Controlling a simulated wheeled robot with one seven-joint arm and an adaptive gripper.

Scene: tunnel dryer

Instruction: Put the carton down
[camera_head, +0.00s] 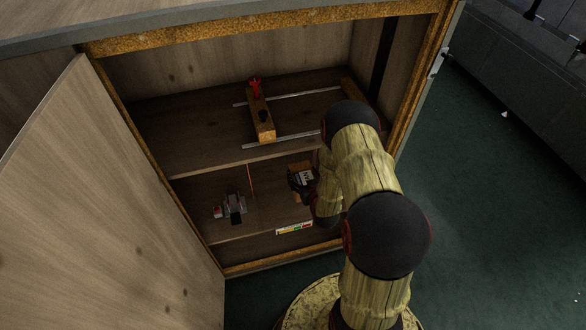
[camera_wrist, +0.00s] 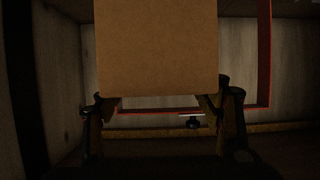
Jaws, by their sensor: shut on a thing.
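The carton (camera_wrist: 157,50) is a plain brown box that fills the upper middle of the wrist view. My gripper (camera_wrist: 160,105) is shut on it, with a dark finger at each side of its lower edge. In the head view my gripper (camera_head: 302,180) is inside the lower part of the wooden cabinet, largely hidden by my arm. Only a small piece of the carton (camera_head: 296,168) shows there. I cannot tell whether the carton's underside touches a surface.
The lower shelf (camera_head: 255,218) holds a grey device (camera_head: 235,206) and a colourful strip (camera_head: 294,228) at its front edge. A wooden bar with a red part (camera_head: 262,115) lies above. A red frame (camera_wrist: 265,55) stands behind the carton. The cabinet door (camera_head: 110,210) hangs open at left.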

